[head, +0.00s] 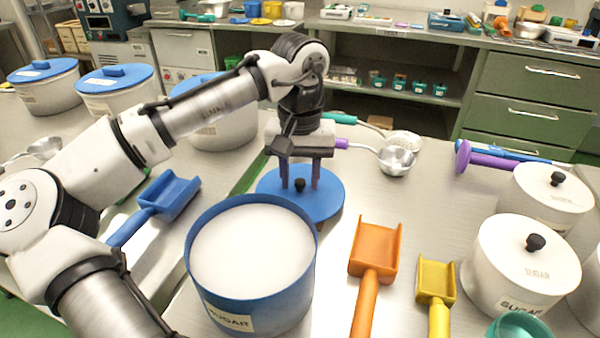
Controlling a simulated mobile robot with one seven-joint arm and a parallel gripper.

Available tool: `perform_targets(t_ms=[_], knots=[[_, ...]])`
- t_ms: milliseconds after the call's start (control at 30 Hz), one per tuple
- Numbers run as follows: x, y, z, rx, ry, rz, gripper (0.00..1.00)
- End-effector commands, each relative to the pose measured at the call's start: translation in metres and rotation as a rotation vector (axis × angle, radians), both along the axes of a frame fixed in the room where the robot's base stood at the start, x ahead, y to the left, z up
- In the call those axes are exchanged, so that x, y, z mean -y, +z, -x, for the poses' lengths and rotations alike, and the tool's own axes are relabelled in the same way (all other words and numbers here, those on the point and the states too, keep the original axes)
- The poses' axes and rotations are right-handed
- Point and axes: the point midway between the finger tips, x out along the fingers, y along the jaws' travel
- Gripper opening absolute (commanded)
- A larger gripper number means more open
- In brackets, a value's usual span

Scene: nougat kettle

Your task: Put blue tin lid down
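The blue tin lid (328,203), round with a black knob (299,185), lies flat and appears to rest on the steel table just behind the open tin. My gripper (300,184) points down over the lid. Its two fingers stand apart on either side of the knob, with a visible gap to it, so it looks open. The open blue tin (252,300), labelled SUGAR and full of white powder, stands in front of the lid. The tin's rim hides a small part of the lid's near edge.
A blue scoop (170,200) lies left of the tin; orange (374,255) and yellow (436,285) scoops lie right. White lidded tins (522,262) stand at the right, blue-lidded tins (118,92) at the back left. A metal ladle (396,160) lies behind the lid. Bare table (430,205) shows right of it.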

Motion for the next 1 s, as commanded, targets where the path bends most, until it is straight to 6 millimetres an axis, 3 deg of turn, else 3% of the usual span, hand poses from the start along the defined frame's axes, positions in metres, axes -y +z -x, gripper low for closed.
perform_targets(t_ms=[367, 467, 800, 1000], knots=[[0.000, 0.004, 0.000, 0.001, 0.001, 0.000, 0.40], [0.001, 0.017, -0.001, 0.003, 0.000, 0.002, 0.40], [0.001, 0.089, -0.001, 0.002, 0.000, 0.001, 0.40], [0.000, 0.117, 0.000, 0.000, 0.001, -0.001, 0.40]])
